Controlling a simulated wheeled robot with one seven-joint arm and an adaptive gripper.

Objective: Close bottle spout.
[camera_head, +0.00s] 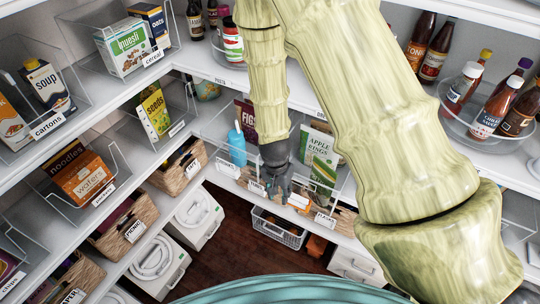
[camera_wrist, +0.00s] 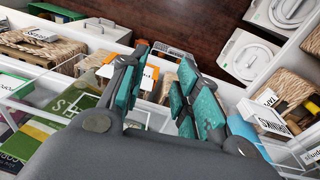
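A blue bottle (camera_head: 237,148) stands on the middle shelf of the back unit, with a thin pale spout at its top. The spout is too small for me to tell whether it is open or shut. My gripper (camera_head: 276,192) hangs just right of the bottle and points down, at the front of that shelf. In the wrist view my gripper (camera_wrist: 165,58) has its two teal-padded fingers apart with nothing between them. Part of a blue thing, likely the bottle (camera_wrist: 248,132), shows right of the right finger, partly hidden by it.
An apple rings box (camera_head: 319,150) stands close right of my gripper, and a dark figs box (camera_head: 246,118) behind the bottle. Clear shelf dividers and price labels surround them. A wire basket (camera_head: 279,230) is below. Open wooden floor (camera_head: 235,262) lies in front.

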